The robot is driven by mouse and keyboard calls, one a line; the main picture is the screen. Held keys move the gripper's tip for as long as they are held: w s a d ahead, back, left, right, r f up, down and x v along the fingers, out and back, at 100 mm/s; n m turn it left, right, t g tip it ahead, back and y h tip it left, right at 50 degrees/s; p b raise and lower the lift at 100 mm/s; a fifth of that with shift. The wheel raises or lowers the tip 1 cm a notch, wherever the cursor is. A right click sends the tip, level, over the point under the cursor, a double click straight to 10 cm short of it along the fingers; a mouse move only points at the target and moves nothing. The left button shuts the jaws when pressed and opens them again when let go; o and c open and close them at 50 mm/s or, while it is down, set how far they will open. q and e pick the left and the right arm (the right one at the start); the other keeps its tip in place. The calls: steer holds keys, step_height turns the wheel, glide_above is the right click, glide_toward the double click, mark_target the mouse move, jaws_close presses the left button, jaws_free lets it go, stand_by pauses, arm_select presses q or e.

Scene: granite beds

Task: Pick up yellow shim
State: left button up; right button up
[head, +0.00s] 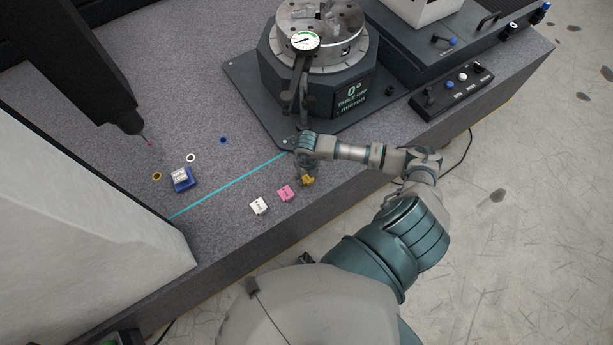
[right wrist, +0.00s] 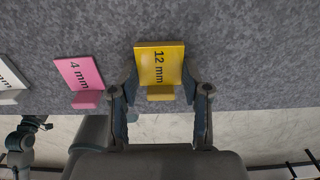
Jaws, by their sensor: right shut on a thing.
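The yellow shim (right wrist: 160,64), marked "12 mm", is between the fingers of my right gripper (right wrist: 160,85) in the right wrist view. The fingers are shut on its sides. In the head view the yellow shim (head: 308,180) is small and partly covered by my right gripper (head: 305,174), near the front edge of the granite bed. Whether it is lifted off the surface cannot be told. My left gripper does not show in the head view.
A pink shim (head: 286,193) marked "4 mm" and a white shim (head: 259,206) lie to the left on the granite bed (head: 225,215). A rotary table (head: 315,75) with a dial gauge (head: 305,42) stands behind. A blue block (head: 184,183) and small rings lie further left.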

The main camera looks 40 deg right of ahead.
mark_target(307, 177)
steer(key=shift+r, duration=0.1)
steer(key=shift+d+r, duration=0.1)
steer(key=shift+r, duration=0.5)
step_height(307, 177, up, 2)
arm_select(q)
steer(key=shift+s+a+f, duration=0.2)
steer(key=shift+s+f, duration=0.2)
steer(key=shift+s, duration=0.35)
arm_select(e)
steer(key=s+d, duration=0.3)
steer(key=s, duration=0.4)
steer(key=s+d+r, duration=0.1)
steer(key=s+d, duration=0.2)
steer(key=s, duration=0.4)
steer(key=shift+s+d+r, duration=0.15)
steer(key=shift+s+r, duration=0.15)
steer(key=shift+s, duration=0.1)
